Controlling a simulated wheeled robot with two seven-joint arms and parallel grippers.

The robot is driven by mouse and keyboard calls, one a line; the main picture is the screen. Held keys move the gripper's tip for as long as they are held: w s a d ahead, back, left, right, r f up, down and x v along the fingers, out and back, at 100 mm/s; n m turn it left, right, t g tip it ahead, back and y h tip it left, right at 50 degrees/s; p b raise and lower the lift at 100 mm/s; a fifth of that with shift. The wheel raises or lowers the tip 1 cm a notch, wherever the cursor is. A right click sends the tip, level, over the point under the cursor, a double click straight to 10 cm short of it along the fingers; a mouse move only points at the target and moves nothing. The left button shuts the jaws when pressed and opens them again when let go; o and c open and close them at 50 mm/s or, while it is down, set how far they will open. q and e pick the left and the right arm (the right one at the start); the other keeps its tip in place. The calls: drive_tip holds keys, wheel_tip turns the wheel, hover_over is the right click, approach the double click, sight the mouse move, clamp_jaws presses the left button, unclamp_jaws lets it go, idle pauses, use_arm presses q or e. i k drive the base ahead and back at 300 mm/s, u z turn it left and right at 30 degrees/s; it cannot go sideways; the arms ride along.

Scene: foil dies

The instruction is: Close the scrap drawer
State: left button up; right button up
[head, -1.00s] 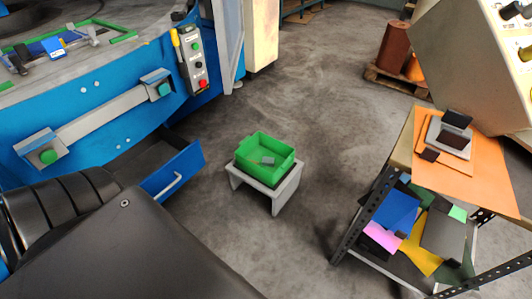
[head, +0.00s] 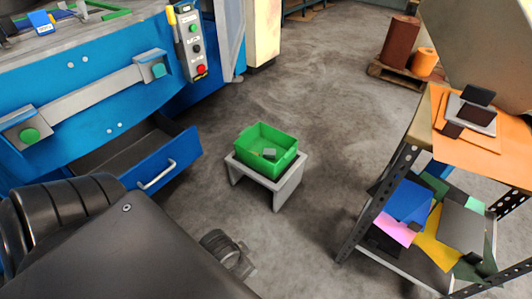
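The scrap drawer (head: 190,155) stands pulled out from the blue machine at the left. Its blue front carries a pale bar handle (head: 157,175), and its dark inside shows behind the front. My black ribbed arm part comes in at the lower left, close to the drawer, with my dark body panel in front. A small dark grey part of mine shows above the floor at the bottom middle, right of and below the drawer and apart from it. I cannot tell which arm it belongs to. No gripper fingers can be made out.
A green bin (head: 266,150) with a small grey piece inside sits on a low grey stand (head: 285,187) right of the drawer. A shelf rack with an orange top (head: 480,155) stands at the right. Open floor (head: 310,90) lies between. A button box (head: 190,45) hangs on the machine.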

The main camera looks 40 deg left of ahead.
sight(145, 157)
drive_tip(key=u, duration=2.3)
drive_tip(key=k, duration=0.65)
drive_tip(key=u, duration=0.1)
drive_tip(key=i, duration=1.15)
drive_tip(key=u, duration=0.65)
